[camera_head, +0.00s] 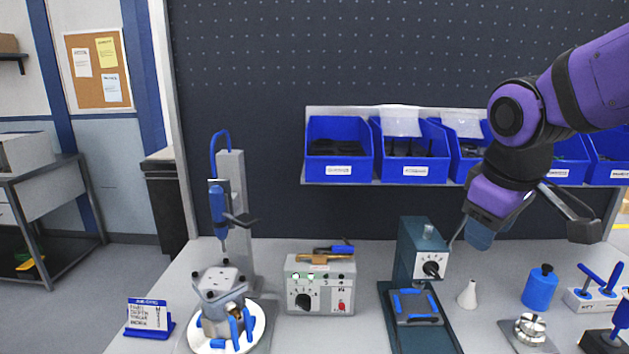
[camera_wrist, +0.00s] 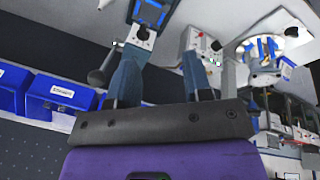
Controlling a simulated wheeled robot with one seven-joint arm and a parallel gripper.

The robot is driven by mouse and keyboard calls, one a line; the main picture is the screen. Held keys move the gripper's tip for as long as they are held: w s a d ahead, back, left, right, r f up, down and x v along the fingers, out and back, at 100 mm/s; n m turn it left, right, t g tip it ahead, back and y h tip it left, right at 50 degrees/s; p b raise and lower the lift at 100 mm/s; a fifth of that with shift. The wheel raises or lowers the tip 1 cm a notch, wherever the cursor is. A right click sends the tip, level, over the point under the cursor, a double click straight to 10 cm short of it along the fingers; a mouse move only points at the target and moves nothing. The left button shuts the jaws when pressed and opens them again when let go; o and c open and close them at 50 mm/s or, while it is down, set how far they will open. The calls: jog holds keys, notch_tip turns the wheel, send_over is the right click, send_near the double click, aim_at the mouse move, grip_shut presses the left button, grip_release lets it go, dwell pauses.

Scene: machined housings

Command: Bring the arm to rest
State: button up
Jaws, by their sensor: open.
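My gripper (camera_head: 484,234) hangs from the purple and black arm at the right of the head view, above the bench and in front of the blue bins. In the wrist view my gripper (camera_wrist: 160,76) shows two blue-grey fingers set apart, with nothing between them. The arm is bent, its forearm coming in from the upper right. The fingers are partly hidden by the gripper body in the head view.
Below stand a green machine (camera_head: 416,250), a grey control box (camera_head: 320,290), a white cone (camera_head: 467,295) and a blue canister (camera_head: 540,289). Blue bins (camera_head: 338,150) line the pegboard behind. A fixture on a round plate (camera_head: 222,300) stands at left.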

jog(key=s+d+r+m+t, duration=0.1)
jog(key=s+d+m, duration=0.1)
jog(key=s, duration=0.3)
jog(key=s+d+r+m+t+y, duration=0.1)
jog(key=s+d+m, duration=0.2)
jog(key=s, duration=0.3)
jog(key=shift+s+r+m, duration=0.15)
jog(key=shift+r+m, duration=0.2)
jog(key=shift+m, duration=0.35)
dwell(0.7)
